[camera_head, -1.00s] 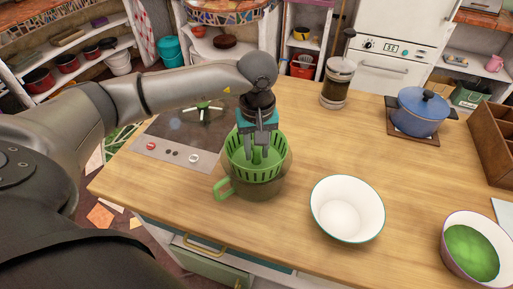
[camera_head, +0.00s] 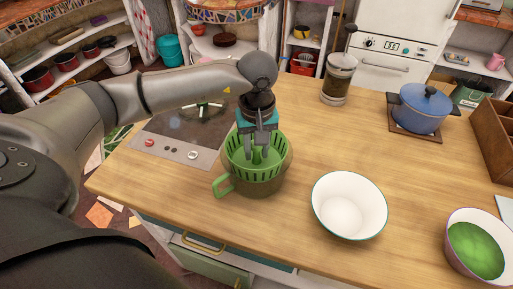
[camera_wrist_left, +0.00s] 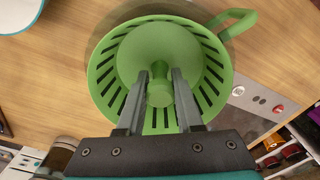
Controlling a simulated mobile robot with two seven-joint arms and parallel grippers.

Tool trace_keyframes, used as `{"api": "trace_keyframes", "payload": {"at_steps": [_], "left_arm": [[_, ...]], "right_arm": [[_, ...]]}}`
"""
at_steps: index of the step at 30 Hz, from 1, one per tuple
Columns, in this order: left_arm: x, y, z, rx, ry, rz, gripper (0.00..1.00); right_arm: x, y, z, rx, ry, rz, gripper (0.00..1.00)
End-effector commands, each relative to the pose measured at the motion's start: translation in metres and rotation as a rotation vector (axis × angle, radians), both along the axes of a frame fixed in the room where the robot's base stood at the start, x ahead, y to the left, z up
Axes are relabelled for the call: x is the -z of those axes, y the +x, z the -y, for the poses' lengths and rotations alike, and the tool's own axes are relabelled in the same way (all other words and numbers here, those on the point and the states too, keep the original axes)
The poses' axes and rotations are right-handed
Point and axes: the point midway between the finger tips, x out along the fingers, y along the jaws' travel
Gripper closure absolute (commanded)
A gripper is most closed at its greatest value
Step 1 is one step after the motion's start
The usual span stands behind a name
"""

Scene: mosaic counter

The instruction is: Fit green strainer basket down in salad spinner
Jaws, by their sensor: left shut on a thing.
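The green strainer basket (camera_head: 240,165) is slotted around its side and has a central post. It sits upright inside the salad spinner (camera_head: 257,189), a see-through brownish bowl with a green side handle, on the counter. My left gripper (camera_head: 259,152) points down into the basket and is shut on its post. In the left wrist view the gripper (camera_wrist_left: 160,82) has one finger on each side of the post, and the basket (camera_wrist_left: 216,72) hides most of the bowl. Whether the basket rests on the bowl's bottom is hidden. My right gripper is not in view.
A white bowl (camera_head: 348,207) stands on the counter (camera_head: 310,130) just right of the spinner. A bowl with green contents (camera_head: 475,250) is farther right. A stove top (camera_head: 180,135) lies to the left. A blue pot (camera_head: 422,110) and a glass press (camera_head: 337,80) stand behind.

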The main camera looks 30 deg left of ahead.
Motion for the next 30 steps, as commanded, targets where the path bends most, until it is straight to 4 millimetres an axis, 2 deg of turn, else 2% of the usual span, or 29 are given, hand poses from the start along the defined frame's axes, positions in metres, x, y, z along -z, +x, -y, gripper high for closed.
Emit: {"api": "trace_keyframes", "payload": {"at_steps": [30], "left_arm": [[0.016, 0.000, 0.000, 0.000, 0.001, 0.001, 1.00]], "right_arm": [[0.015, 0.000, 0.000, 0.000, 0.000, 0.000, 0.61]]}}
